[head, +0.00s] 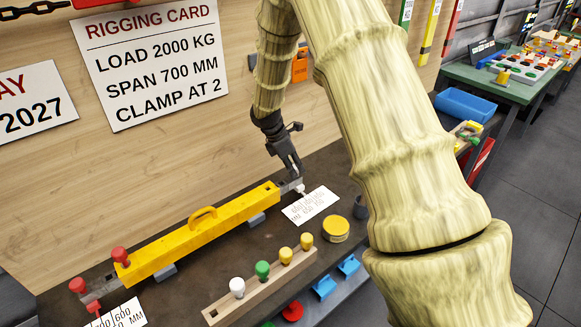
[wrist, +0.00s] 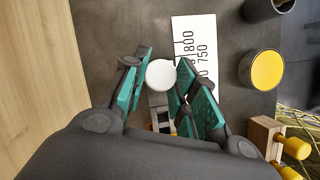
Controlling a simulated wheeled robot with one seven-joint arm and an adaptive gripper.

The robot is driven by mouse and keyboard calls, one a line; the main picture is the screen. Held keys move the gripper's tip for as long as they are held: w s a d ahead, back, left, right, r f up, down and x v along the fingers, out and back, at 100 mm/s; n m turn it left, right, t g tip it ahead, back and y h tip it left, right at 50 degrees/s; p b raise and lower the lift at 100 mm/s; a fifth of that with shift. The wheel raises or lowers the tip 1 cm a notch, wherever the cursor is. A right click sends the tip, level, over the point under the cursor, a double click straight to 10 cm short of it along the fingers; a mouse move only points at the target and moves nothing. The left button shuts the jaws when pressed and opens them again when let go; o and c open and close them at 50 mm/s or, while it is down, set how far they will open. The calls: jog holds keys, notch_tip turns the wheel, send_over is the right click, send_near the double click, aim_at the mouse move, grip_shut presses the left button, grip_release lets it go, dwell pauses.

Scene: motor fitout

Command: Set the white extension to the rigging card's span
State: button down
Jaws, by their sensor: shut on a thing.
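The rigging card (head: 152,60) on the wall reads load 2000 kg, span 700 mm, clamp at 2. A yellow beam (head: 200,230) with a handle lies on the bench. The white extension's round knob (wrist: 160,74) sits at the beam's right end, and it also shows in the head view (head: 300,188). My gripper (head: 296,178) is shut on this knob, with green-padded fingers on either side of it in the wrist view. A white scale card (wrist: 196,50) beside the knob shows 800 and 750; its lower part is hidden by a finger.
A wooden rack (head: 262,287) with white, green and yellow knobs stands in front of the beam. A yellow tin (head: 335,229) and a dark cup (head: 360,207) are to the right. Red knobs (head: 121,255) and another scale card (head: 122,314) are at the beam's left end.

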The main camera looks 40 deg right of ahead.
jog(key=c, duration=1.2)
grip_release()
jog(key=shift+r, duration=0.3)
jog(key=shift+o, duration=0.4)
jog(key=shift+f, duration=0.1)
jog(key=s+v, duration=0.1)
jog(key=v, duration=0.6)
jog(key=shift+w+r, duration=0.25)
jog(key=shift+w, duration=0.3)
jog(key=shift+a, duration=0.15)
